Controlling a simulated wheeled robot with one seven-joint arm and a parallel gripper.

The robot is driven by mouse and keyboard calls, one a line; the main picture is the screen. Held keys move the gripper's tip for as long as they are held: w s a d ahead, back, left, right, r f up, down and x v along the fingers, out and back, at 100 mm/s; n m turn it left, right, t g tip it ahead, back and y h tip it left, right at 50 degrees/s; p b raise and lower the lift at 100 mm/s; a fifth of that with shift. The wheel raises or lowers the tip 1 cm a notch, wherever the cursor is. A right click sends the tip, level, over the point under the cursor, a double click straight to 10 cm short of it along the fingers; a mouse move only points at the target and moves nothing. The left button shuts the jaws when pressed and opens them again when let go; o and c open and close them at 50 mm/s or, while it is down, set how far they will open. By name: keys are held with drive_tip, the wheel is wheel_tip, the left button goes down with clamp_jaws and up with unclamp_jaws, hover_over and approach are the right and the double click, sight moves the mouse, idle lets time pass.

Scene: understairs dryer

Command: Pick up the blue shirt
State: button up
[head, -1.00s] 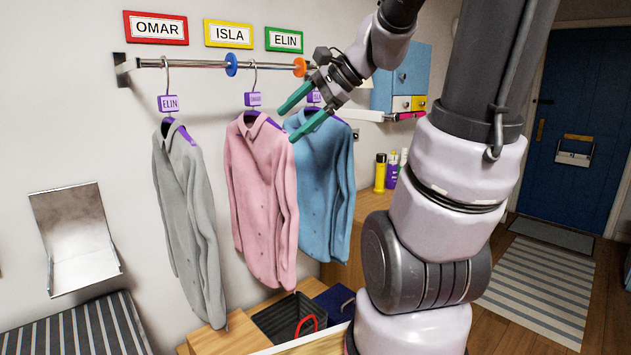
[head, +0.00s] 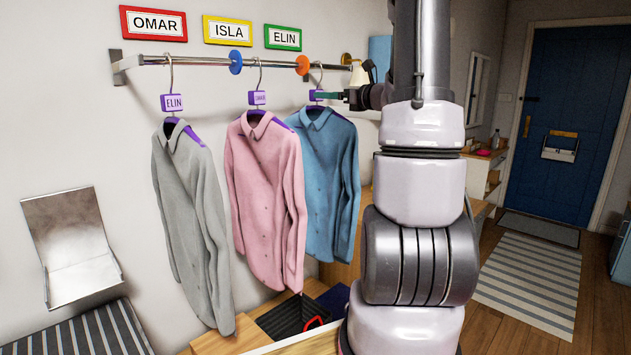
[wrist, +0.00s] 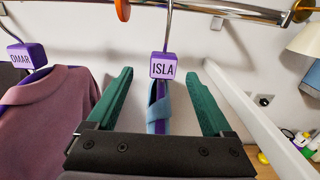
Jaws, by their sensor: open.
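The blue shirt (head: 328,185) hangs at the right end of the row on a purple hanger, with its hook on the rail. My gripper (head: 328,96) is beside its hanger tag, just above the collar. In the wrist view, my gripper's green fingers (wrist: 167,72) are open, one on each side of the purple ISLA tag (wrist: 164,66) and the blue collar (wrist: 157,108). Nothing is clamped. The lower shirt is hidden in the wrist view by the gripper's dark body.
The pink shirt (head: 268,200) hangs close on the left, and the grey shirt (head: 190,225) further left. The metal rail (head: 200,61) runs above, with blue (head: 235,63) and orange (head: 302,65) discs. A dark basket (head: 283,320) stands below.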

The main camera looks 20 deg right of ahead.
drive_tip(key=x, duration=0.5)
drive_tip(key=shift+w+d, duration=0.2)
clamp_jaws()
idle(1.1)
